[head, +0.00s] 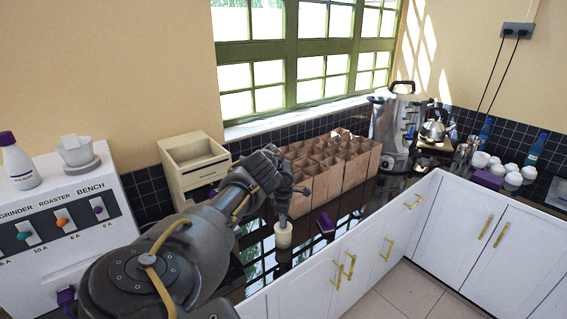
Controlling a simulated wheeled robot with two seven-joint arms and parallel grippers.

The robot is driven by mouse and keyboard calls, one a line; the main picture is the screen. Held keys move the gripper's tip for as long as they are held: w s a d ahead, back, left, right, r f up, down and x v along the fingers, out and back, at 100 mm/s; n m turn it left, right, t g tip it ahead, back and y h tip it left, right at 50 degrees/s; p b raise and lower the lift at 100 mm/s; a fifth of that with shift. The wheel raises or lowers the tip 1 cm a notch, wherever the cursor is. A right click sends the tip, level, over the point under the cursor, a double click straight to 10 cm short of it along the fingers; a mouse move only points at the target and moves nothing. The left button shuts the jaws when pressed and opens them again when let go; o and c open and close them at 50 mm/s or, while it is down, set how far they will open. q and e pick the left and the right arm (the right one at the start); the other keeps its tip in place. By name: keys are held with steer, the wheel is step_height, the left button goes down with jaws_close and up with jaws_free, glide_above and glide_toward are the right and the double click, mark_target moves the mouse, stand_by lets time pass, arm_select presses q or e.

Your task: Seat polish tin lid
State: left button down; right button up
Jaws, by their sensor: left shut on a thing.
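A small cream, round tin (284,238) stands upright on the dark glossy counter, near its front edge. My left gripper (283,219) points down over it, with its fingertips at the top of the tin. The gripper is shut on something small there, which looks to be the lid. The fingers and the small size hide the lid's outline, and I cannot tell whether it touches the tin's rim evenly. My right gripper is not in view.
A purple item (325,222) lies on the counter right of the tin. A divided cardboard box (328,184) stands behind. A wooden drawer box (193,163) and a roaster panel (58,225) are at left. A metal urn (395,130) and white cups (513,178) are farther right.

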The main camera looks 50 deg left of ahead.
arm_select(q)
steer(key=shift+f, duration=0.3)
steer(key=c, duration=0.8)
jaws_free()
